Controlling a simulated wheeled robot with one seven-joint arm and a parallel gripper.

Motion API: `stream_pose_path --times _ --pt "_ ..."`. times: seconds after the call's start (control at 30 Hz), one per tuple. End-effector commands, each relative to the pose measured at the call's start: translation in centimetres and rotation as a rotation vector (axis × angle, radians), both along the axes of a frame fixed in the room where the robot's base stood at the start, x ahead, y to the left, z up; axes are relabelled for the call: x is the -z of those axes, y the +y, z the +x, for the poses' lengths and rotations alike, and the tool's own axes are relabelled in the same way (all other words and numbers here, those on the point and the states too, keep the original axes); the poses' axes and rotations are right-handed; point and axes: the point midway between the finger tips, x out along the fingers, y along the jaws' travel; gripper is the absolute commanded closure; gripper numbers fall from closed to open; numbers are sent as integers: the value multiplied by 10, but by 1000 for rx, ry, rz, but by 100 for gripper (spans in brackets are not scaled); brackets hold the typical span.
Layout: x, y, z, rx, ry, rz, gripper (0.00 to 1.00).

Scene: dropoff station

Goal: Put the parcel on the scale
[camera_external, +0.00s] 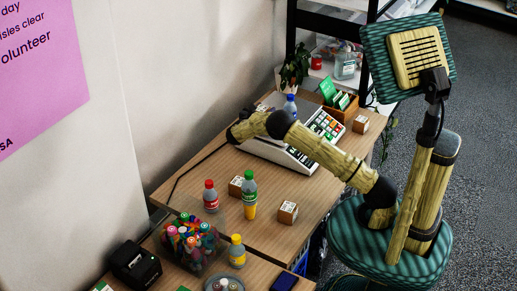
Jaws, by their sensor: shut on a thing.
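My arm reaches left across the table. My gripper (235,134) is at the arm's dark far end, near the wall and the left side of a white machine with a keypad, which looks like the scale (297,159). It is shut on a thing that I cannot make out. Small brown box parcels with printed marks stand on the table: one (288,212) at the front right, one (236,187) behind the bottles, and one (360,124) right of the machine. I cannot tell which is the task's parcel. My arm hides part of the machine.
A red-capped bottle (210,197), a green-capped bottle (249,196) and a yellow bottle (237,252) stand nearer the front. A bin of colourful markers (189,243) and a black device (135,264) are front left. A blue-capped bottle (290,107) stands behind my arm.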

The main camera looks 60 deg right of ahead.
Motion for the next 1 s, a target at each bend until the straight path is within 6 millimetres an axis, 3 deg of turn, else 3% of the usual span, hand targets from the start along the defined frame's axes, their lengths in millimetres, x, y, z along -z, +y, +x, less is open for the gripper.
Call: stream_pose_path --times 0.37,0.4,0.5,0.83,1.0 --pt "5 0 0 1 -2 -1 73" --pt "4 0 0 1 -2 -1 42" --pt "4 0 0 1 -2 -1 28" --pt "1 0 0 1 -2 0 28" --pt "2 18 0 -1 -2 -1 28"
